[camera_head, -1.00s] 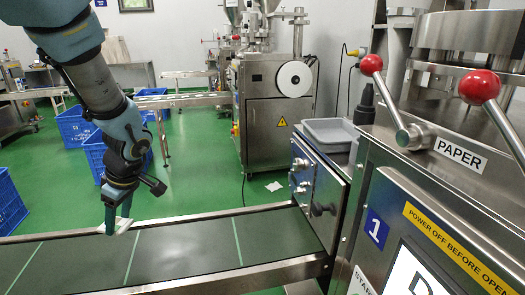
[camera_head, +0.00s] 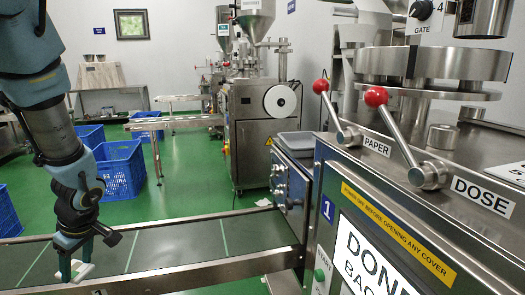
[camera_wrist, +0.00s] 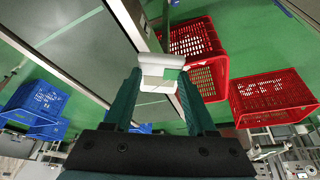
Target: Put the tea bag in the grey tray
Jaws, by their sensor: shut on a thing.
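The white tea bag (camera_head: 82,270) is pinched between the fingertips of my gripper (camera_head: 70,266), low at the left of the head view, above the conveyor's near edge. In the wrist view the tea bag (camera_wrist: 160,66) sits between the two teal fingers of my gripper (camera_wrist: 158,88), with its upper end beyond the tips. The grey tray (camera_head: 297,140) stands on the metal box beside the conveyor's right end, well to the right of my gripper and farther away. The tray's inside is barely visible from here.
A dark conveyor (camera_head: 165,244) runs across the front. The steel machine (camera_head: 330,180) with two red-knobbed levers fills the right side. Blue crates (camera_head: 120,172) stand on the green floor. The wrist view shows red crates (camera_wrist: 272,97) too.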

